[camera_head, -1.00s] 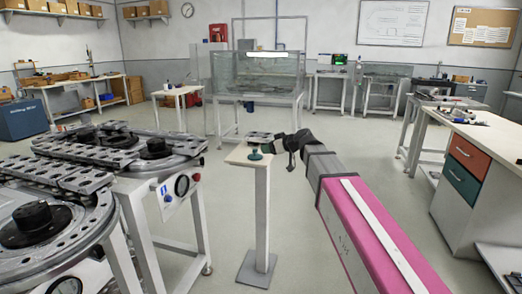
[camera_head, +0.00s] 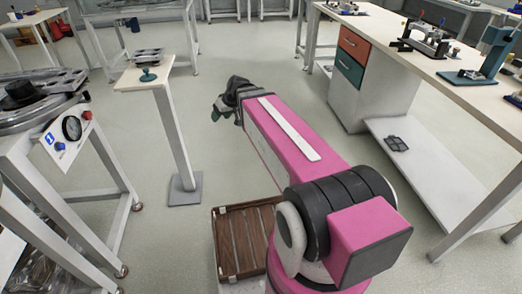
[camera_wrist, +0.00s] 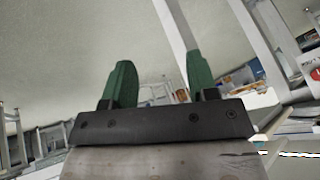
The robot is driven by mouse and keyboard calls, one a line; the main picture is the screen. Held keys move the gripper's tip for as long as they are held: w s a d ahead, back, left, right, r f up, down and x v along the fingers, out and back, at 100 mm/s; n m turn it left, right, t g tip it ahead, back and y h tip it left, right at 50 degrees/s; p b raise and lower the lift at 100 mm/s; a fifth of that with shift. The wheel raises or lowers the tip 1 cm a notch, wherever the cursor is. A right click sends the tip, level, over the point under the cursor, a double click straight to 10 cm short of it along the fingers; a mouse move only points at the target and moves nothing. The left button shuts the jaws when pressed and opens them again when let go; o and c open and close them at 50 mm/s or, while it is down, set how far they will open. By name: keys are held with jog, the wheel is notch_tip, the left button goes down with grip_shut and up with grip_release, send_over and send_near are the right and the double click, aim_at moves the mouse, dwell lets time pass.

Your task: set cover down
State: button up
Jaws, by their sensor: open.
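A small stand (camera_head: 128,85) with a pale square top holds a flat grey metal piece (camera_head: 149,55) at its back and a small teal knobbed piece (camera_head: 148,76) near its front. I cannot tell for sure which of these is the cover. My gripper (camera_head: 222,110) is to the right of the stand, apart from it, above open floor. In the wrist view its two green fingers (camera_wrist: 160,85) are spread with nothing between them. The stand's top pieces are not clearly seen in the wrist view.
The ring track table (camera_head: 50,115) with a gauge stands at the left. A workbench (camera_head: 440,60) with fixtures is at the right; a dark plate (camera_head: 396,144) lies on its low shelf (camera_head: 425,165). A wooden slatted tray (camera_head: 216,240) sits beside my arm's base. Floor between is clear.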

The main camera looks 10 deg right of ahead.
jog(key=s+d+f+m+g+h, duration=0.3)
jog(key=s+d+f+m+h, duration=0.2)
jog(key=s+d+f, duration=0.7)
jog(key=d, duration=0.3)
jog(key=shift+f+m, duration=0.2)
jog(key=shift+m, duration=0.2)
jog(key=shift+s+a, duration=0.1)
jog(key=shift+c, duration=0.3)
